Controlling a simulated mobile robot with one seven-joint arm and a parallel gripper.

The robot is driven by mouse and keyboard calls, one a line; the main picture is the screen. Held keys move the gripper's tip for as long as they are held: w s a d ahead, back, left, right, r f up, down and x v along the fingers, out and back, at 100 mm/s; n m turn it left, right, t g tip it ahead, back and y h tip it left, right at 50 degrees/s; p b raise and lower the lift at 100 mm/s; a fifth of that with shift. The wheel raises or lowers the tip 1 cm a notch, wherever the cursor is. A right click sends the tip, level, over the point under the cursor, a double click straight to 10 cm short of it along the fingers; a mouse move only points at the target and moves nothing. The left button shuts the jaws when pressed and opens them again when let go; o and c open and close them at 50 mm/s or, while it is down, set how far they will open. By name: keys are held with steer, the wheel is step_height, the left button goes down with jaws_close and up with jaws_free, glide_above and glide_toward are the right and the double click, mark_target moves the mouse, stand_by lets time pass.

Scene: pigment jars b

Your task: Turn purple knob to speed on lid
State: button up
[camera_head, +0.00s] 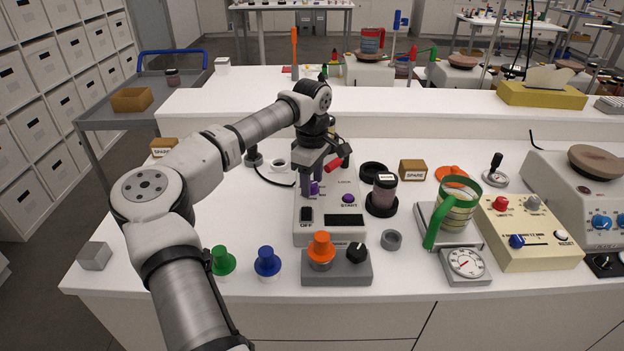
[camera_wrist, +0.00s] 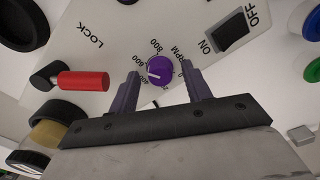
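The purple knob (camera_wrist: 160,70) is on the pale face of a mixer box (camera_head: 318,230), inside a dial with numbers such as 600 and 800 and the letters RPM. Its white pointer line faces left in the wrist view, roughly toward 600; the exact reading is unclear. My gripper (camera_wrist: 161,74) is open, with one finger on each side of the knob and visible gaps. In the head view my gripper (camera_head: 313,180) is low over the box and partly hides the knob (camera_head: 314,188). A jar (camera_head: 384,192) with a dark lid stands right of the box; its small label is unreadable.
A red lock handle (camera_wrist: 82,81) and a black ON/OFF switch (camera_wrist: 231,33) flank the dial. A purple START button (camera_head: 348,198) is nearby. An orange knob (camera_head: 321,248) stands in front; a green-handled mug (camera_head: 452,212) and a beige box (camera_head: 530,238) are at right.

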mark_target(312, 184)
step_height(312, 184, up, 14)
steer(key=b, duration=0.2)
stand_by(0.5)
steer(key=shift+s+f, duration=0.1)
steer(key=shift+f, duration=0.1)
